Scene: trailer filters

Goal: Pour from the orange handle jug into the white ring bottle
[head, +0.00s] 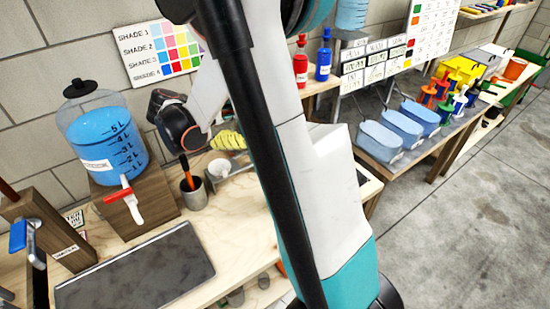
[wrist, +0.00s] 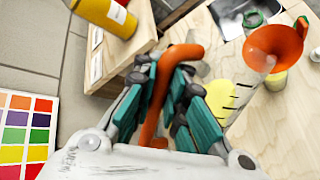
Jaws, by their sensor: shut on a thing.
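In the wrist view my gripper (wrist: 168,85) has its teal fingers shut around an orange handle. The handle belongs to a clear jug (wrist: 232,93) with yellow liquid and dark measuring marks, to the right of the fingers. In the head view the jug's yellow part (head: 228,140) seems to show beside my wrist; my fingers are hidden there. An orange funnel (wrist: 274,44) stands to the jug's right in the wrist view. A small vessel with yellow in it (wrist: 276,80) shows below the funnel. I cannot tell whether it is the white ring bottle, nor whether liquid is flowing.
A blue-filled dispenser (head: 105,140) with a red tap stands on a wooden block at the left. A grey cup (head: 193,194) with an orange-handled tool stands on the bench. A dark mat (head: 135,270) lies in front. A yellow bottle (wrist: 105,14) stands on a wooden box.

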